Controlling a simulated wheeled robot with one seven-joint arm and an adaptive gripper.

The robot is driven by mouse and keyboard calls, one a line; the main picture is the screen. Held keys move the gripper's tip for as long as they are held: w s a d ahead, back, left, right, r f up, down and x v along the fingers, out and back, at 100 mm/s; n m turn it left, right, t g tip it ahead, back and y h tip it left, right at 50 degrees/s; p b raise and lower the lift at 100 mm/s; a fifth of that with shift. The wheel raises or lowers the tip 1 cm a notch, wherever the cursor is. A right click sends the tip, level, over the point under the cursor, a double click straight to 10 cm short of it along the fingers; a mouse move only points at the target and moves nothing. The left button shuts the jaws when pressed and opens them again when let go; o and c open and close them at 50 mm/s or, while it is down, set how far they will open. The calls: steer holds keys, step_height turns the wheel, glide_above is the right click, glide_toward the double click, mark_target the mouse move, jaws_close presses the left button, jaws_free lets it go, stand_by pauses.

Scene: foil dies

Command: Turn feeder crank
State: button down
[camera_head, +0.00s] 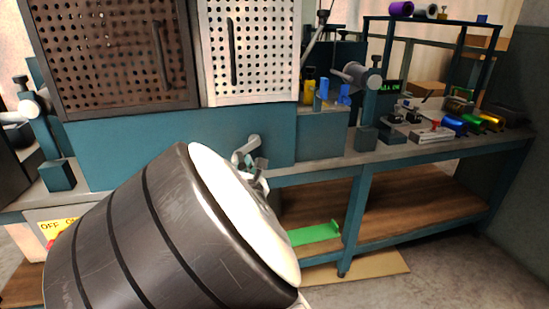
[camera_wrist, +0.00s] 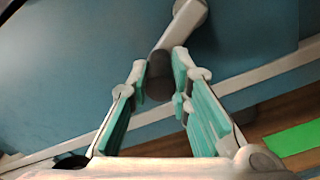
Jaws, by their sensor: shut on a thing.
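The feeder crank (camera_head: 246,148) is a light grey arm on the front of the teal panel, just beyond my arm. In the wrist view the crank's grey arm (camera_wrist: 186,24) comes down from the top and ends in a dark knob (camera_wrist: 159,86). My gripper (camera_wrist: 160,76) has its two teal-padded fingers on either side of this knob and is shut on it. In the head view my gripper (camera_head: 259,174) shows only partly, because my large dark arm link hides most of it.
The teal panel (camera_head: 130,148) carries a brown and a white perforated door (camera_head: 250,50) above the crank. The workbench (camera_head: 440,150) runs right with small coloured parts on it. A green piece (camera_head: 315,233) lies on the wooden lower shelf. Floor shows at lower right.

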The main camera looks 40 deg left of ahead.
steer(key=shift+w, duration=0.15)
steer(key=c, duration=1.4)
jaws_free()
steer(key=shift+c, duration=0.2)
steer(key=shift+d+r, duration=0.1)
steer(key=v, duration=1.2)
steer(key=shift+f, duration=0.25)
